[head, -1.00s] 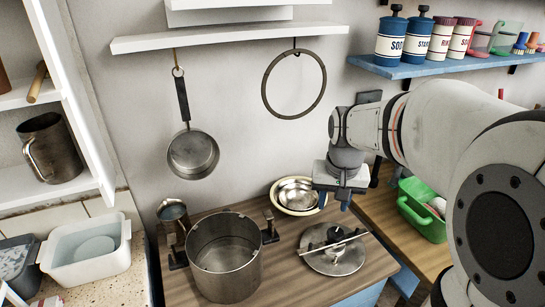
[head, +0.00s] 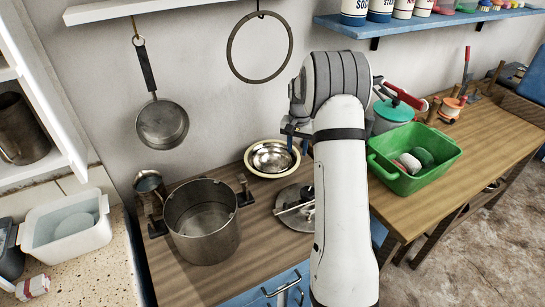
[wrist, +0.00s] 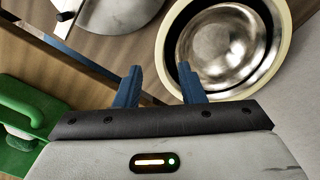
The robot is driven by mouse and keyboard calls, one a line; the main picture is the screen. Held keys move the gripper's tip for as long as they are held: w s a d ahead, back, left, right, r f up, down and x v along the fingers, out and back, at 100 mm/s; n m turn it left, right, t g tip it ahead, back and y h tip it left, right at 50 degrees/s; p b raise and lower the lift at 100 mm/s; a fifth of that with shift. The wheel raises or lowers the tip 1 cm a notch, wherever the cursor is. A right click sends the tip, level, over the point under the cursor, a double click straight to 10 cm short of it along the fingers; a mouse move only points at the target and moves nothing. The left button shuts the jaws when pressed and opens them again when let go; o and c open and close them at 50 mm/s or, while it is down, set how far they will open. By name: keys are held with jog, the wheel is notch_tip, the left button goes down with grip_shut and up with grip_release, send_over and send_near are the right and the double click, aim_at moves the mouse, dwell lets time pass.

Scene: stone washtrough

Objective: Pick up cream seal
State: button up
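A cream ring (head: 252,168), which looks like the cream seal, lies on the wooden worktop at the back. A shiny metal bowl (head: 272,156) sits inside it. In the wrist view the cream ring (wrist: 163,45) shows at the upper right, with a dark gap between it and the metal bowl (wrist: 225,45). My gripper (wrist: 160,75) is open, its two blue fingers apart with nothing between them. The right finger overlaps the ring's near-left edge in that view; I cannot tell whether they touch. In the head view my gripper (head: 297,143) is just right of the ring, partly hidden by my arm.
A large metal pot (head: 202,235) stands left of the ring. A round metal lid (head: 290,212) lies in front of it, partly behind my arm. A green tub (head: 440,165) is at right on a lower table. A pan (head: 162,124) and a dark ring (head: 232,60) hang on the wall.

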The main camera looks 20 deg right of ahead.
aim_at(296, 164)
jog(key=f, duration=0.1)
jog(key=f+p, duration=0.1)
jog(key=f, duration=0.3)
jog(key=shift+w+d+f+p, duration=0.2)
jog(key=shift+w+f+p, duration=0.05)
jog(key=shift+w+p, duration=0.1)
jog(key=shift+f, duration=0.35)
jog(key=shift+f+b, duration=0.25)
jog(key=shift+b, duration=0.1)
jog(key=shift+c, duration=0.2)
grip_shut()
